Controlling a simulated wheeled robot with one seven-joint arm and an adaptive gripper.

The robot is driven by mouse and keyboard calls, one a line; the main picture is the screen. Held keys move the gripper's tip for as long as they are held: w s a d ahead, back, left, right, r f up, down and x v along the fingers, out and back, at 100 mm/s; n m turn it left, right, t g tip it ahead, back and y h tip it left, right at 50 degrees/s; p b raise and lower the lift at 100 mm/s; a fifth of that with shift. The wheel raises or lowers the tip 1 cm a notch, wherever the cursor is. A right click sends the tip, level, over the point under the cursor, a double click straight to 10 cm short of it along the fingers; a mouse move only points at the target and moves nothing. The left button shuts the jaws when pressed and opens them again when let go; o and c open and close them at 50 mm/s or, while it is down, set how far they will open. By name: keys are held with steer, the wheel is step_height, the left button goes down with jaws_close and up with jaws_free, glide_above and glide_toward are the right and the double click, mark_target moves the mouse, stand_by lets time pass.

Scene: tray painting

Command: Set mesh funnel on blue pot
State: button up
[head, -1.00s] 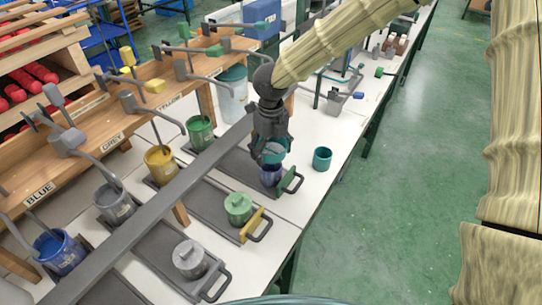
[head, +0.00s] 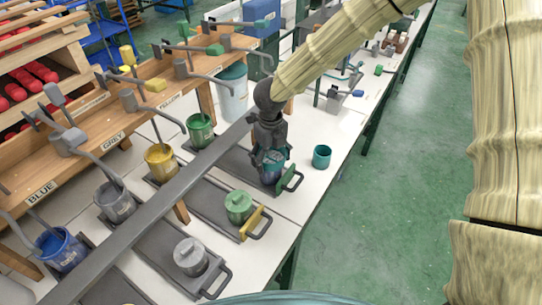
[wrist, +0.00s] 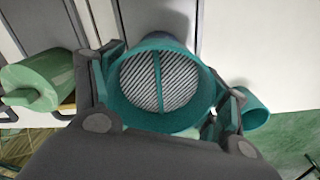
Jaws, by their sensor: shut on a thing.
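The mesh funnel (wrist: 160,82), a teal ring with a striped mesh and a bar across it, is between the fingers of my gripper (wrist: 167,92) in the wrist view. In the head view my gripper (head: 270,152) points down and is shut on the funnel (head: 274,161). The blue pot (head: 269,178) stands on a dark tray directly below, mostly covered by the funnel and fingers. The funnel is at the pot's top; I cannot tell whether it rests on the rim.
A teal cup (head: 322,157) stands on the white table to the right. A green lidded pot (head: 238,207) and a grey lidded pot (head: 189,258) stand on nearer trays. A long grey rail (head: 150,202) runs along the left.

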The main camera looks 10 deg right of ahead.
mark_target(271, 160)
steer(key=shift+f, duration=0.1)
steer(key=o, duration=1)
step_height(271, 160, up, 13)
steer(key=shift+r+b, duration=0.1)
steer(key=shift+b, duration=0.25)
